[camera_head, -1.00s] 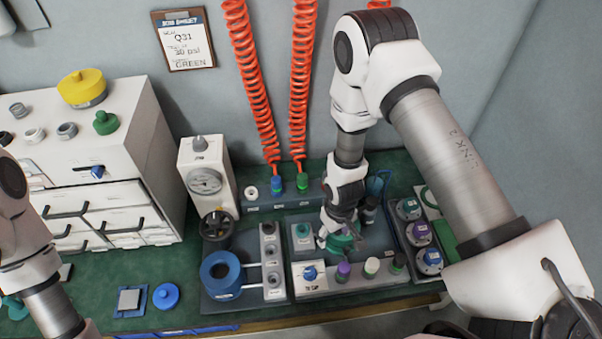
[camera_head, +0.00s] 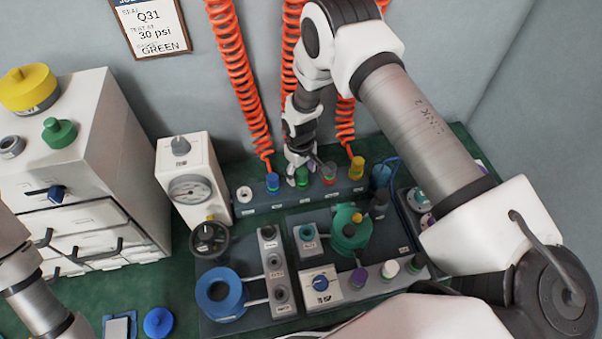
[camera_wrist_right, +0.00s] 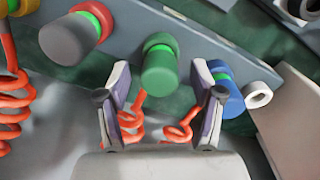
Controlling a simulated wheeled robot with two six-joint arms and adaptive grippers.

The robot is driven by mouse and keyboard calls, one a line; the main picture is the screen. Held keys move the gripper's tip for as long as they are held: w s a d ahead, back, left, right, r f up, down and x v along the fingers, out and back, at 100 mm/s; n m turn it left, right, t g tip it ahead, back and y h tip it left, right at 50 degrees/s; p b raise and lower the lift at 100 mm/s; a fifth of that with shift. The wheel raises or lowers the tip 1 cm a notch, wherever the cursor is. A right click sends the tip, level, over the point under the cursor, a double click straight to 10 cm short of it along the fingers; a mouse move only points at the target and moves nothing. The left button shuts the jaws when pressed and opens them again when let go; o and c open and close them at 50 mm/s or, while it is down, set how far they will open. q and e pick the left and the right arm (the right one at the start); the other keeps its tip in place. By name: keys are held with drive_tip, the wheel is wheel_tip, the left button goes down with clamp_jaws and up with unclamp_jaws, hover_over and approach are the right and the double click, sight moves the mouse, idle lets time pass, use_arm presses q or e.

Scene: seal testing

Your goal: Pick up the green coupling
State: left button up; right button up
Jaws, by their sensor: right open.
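The green coupling (camera_head: 303,176) stands in the rail at the back of the bench, between a blue one and a red one. In the right wrist view the green coupling (camera_wrist_right: 159,72) lies between the tips of my right gripper (camera_wrist_right: 160,88). The jaws are open, with a gap on both sides of the coupling. In the head view my right gripper (camera_head: 298,168) is at the rail, with its fingers partly hidden behind the coupling. Only part of my left arm shows at the left edge; its gripper is out of frame.
The blue coupling (camera_wrist_right: 228,88) is close beside one finger. A red-and-grey coupling (camera_wrist_right: 76,36) is on the other side, and a yellow coupling (camera_head: 357,167) farther along. Orange coiled hoses hang behind the rail. A gauge box (camera_head: 187,180) stands to the left.

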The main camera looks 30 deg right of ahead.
drive_tip(key=shift+f, duration=0.6)
drive_tip(key=shift+r, duration=0.1)
drive_tip(key=c, duration=0.3)
clamp_jaws()
